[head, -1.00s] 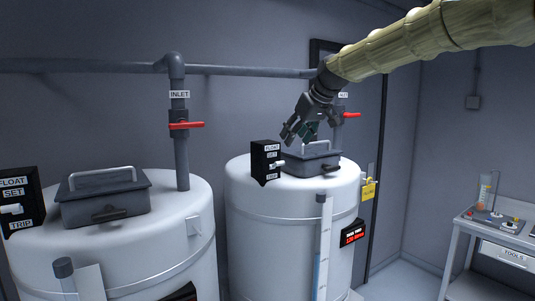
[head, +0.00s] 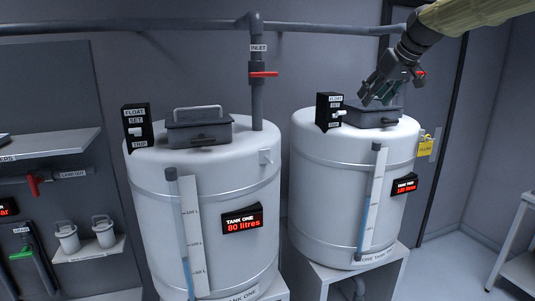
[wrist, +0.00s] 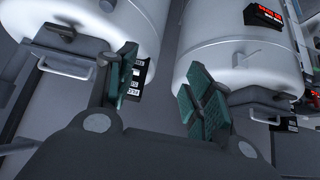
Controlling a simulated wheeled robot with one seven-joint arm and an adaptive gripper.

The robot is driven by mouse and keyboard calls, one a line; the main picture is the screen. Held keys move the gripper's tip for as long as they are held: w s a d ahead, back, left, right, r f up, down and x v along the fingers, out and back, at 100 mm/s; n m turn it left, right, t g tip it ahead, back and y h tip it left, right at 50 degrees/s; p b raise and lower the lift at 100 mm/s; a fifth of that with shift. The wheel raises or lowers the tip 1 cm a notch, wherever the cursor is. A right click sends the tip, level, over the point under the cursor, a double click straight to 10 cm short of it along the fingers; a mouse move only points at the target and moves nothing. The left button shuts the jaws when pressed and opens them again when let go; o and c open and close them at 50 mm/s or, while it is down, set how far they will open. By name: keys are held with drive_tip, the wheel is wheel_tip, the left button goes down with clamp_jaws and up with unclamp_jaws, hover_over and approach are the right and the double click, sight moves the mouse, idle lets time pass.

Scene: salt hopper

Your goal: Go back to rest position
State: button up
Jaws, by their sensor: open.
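My gripper (head: 376,92) is in the upper right of the head view, just above and in front of the lid of the right tank (head: 352,190). Its jaws are open and nothing is between them. In the wrist view, the two green-padded fingers (wrist: 160,92) stand apart, with the tanks beyond them. My arm comes in from the upper right corner. The gripper partly hides the right tank's lid (head: 372,116).
Tank one (head: 205,220), reading 80 litres, stands to the left with a closed lid (head: 200,131). Float boxes (head: 137,125) (head: 328,112) stand beside the lids. A pipe with a red valve handle (head: 263,74) rises behind. Shelves (head: 50,144) are at left, a bench (head: 520,262) at right.

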drive_tip(key=a+f+m+g+b, duration=0.1)
drive_tip(key=a+f+b, duration=0.15)
drive_tip(key=f, duration=1.65)
drive_tip(key=a+f+g+b, duration=0.1)
drive_tip(key=a+f+b, duration=0.15)
drive_tip(key=f, duration=1.55)
drive_tip(key=s+a+f+m+g+h+b, duration=0.1)
drive_tip(key=s+f, duration=0.5)
drive_tip(key=f, duration=0.7)
drive_tip(key=s+a+f+g+b, duration=0.1)
drive_tip(key=s+f, duration=0.4)
drive_tip(key=f, duration=0.9)
drive_tip(key=s+a+f+m+g+b, duration=0.1)
drive_tip(key=s+f+b, duration=0.3)
drive_tip(key=s+f, duration=1.65)
drive_tip(key=s+f+g+b, duration=0.1)
drive_tip(key=s+f, duration=0.4)
drive_tip(key=s, duration=0.7)
drive_tip(key=s+f+m+g+h+b, duration=0.1)
drive_tip(key=s+f, duration=0.4)
drive_tip(key=s, duration=0.8)
drive_tip(key=shift+s+d+h+b, duration=0.2)
drive_tip(key=shift+s+h+b, duration=0.1)
drive_tip(key=shift+b, duration=0.6)
drive_tip(key=shift+c, duration=0.4)
